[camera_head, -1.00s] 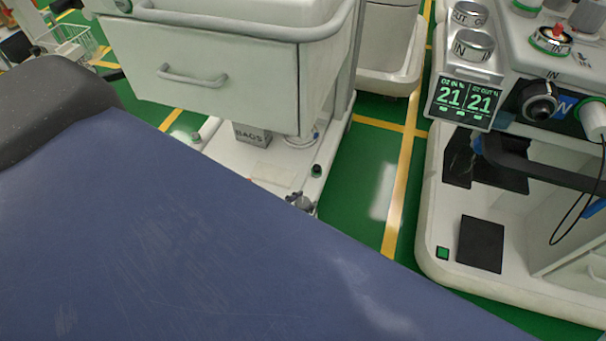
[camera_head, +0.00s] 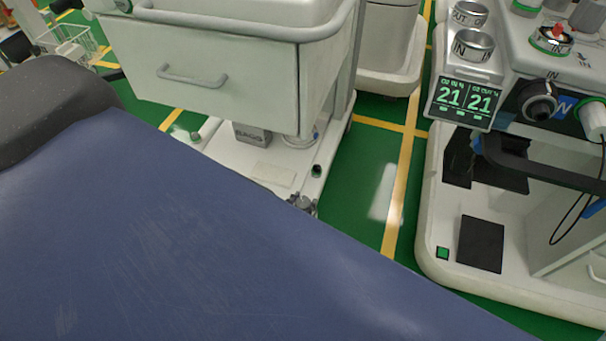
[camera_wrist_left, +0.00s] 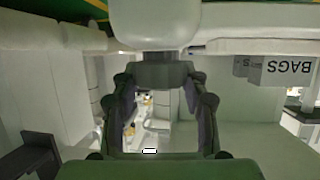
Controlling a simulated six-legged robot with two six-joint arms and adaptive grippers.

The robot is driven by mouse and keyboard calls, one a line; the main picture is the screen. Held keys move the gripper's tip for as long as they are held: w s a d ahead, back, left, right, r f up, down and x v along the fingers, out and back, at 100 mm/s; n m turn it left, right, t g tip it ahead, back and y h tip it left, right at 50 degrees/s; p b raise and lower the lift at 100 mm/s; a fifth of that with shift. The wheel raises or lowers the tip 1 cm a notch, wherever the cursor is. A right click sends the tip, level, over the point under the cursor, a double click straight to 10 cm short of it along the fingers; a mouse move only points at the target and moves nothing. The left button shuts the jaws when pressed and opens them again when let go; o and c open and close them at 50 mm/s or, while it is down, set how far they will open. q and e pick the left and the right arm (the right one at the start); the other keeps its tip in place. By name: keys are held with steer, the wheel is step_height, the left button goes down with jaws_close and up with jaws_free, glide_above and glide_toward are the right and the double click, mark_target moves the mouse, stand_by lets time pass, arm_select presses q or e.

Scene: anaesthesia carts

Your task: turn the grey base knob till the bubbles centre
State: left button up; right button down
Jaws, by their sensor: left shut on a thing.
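The grey base knob (camera_wrist_left: 164,74) shows in the left wrist view below a white rounded part (camera_wrist_left: 155,22). My left gripper (camera_wrist_left: 162,90) has its two dark fingers on either side of the knob and is shut on it. In the head view only a small part of my left gripper (camera_head: 303,204) shows at the corner of the white cart base (camera_head: 262,176), past the blue surface. A small dark round fitting with green (camera_head: 316,171) sits on the base nearby. I cannot make out any bubble in it. My right gripper is not in view.
The blue padded surface (camera_head: 190,240) hides much of the near side. Green floor (camera_head: 360,190) lies between.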

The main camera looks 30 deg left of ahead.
arm_select(q)
steer(key=o, duration=1.2)
steer(key=shift+c, duration=0.2)
steer(key=shift+s, duration=0.1)
steer(key=v, duration=1.1)
steer(key=shift+s+r, duration=0.2)
steer(key=shift+s, duration=0.15)
